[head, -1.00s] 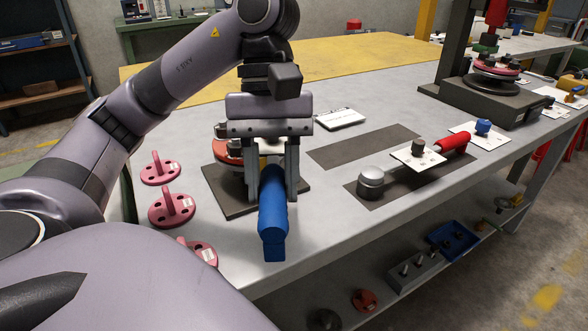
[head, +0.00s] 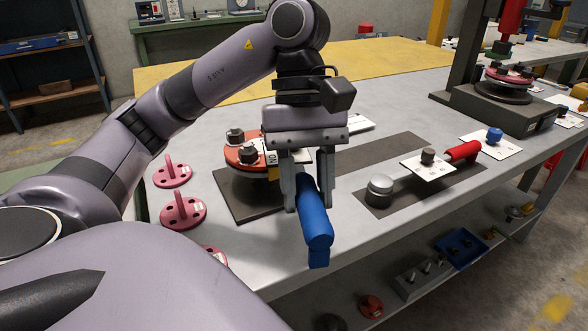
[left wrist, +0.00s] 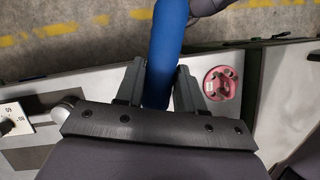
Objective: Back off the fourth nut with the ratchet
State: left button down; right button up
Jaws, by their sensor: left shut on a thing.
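My left gripper (head: 309,200) is shut on the blue handle (head: 316,222) of the ratchet, over the front part of the bench. The handle points toward the front edge; the ratchet's head is hidden behind the gripper. In the left wrist view, the blue handle (left wrist: 167,45) runs between the two fingers (left wrist: 160,85). Behind and left of the gripper, the spool's red flange (head: 240,156) carries dark hex nuts, one (head: 235,136) at its back left. The flange's right side is covered by my gripper, so I cannot see every nut. My right gripper is out of view.
The spool stands on a dark base plate (head: 236,200). Pink flanges with upright pegs (head: 183,211) are to the left. Bare bench lies along the front edge.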

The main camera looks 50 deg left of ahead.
pick_arm(q)
jog(key=shift+w+d+n, duration=0.2)
jog(key=shift+w+n, duration=0.1)
jog(key=shift+w, duration=0.1)
jog(key=shift+r+p, duration=2.15)
jog(key=shift+r, duration=0.9)
